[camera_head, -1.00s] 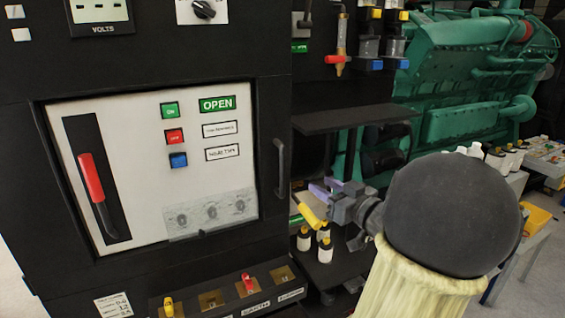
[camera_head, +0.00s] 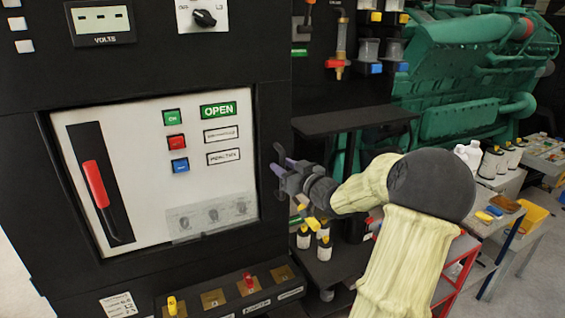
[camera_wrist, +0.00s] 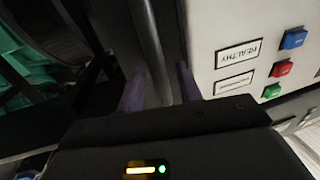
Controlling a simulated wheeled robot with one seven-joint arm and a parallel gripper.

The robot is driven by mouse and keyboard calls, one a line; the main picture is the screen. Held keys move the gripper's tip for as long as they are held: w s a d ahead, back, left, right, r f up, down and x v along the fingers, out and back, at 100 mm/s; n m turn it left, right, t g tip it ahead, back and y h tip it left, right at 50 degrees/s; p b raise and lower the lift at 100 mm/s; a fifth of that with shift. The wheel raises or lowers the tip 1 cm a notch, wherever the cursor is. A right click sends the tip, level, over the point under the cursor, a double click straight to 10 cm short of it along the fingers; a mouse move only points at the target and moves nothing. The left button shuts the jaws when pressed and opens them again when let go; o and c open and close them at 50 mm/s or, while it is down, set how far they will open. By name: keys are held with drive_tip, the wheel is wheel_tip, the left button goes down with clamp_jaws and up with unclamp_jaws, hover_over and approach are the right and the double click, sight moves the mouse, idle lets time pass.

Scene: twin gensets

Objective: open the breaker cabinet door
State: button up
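The breaker cabinet door (camera_head: 145,130) is a white panel in a black frame, in the left half of the head view. It looks shut. Its dark vertical handle (camera_head: 277,150) is at the right edge of the frame, partly hidden by my gripper. My gripper (camera_head: 280,167) is at the handle, reaching in from the right. In the wrist view my gripper (camera_wrist: 161,88) shows two purple fingers apart, with the grey handle bar (camera_wrist: 154,50) running between them. Gaps seem to remain on both sides of the bar.
A red-handled lever (camera_head: 96,183) and three coloured buttons (camera_head: 176,142) are on the white panel. Small coloured toggles (camera_head: 248,280) sit on a ledge below. A black shelf (camera_head: 350,120) and bottles (camera_head: 324,248) stand right of the cabinet. A green genset (camera_head: 465,80) is behind.

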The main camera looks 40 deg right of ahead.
drive_tip(key=shift+w, duration=0.6)
clamp_jaws()
drive_tip(key=shift+s+f, duration=0.1)
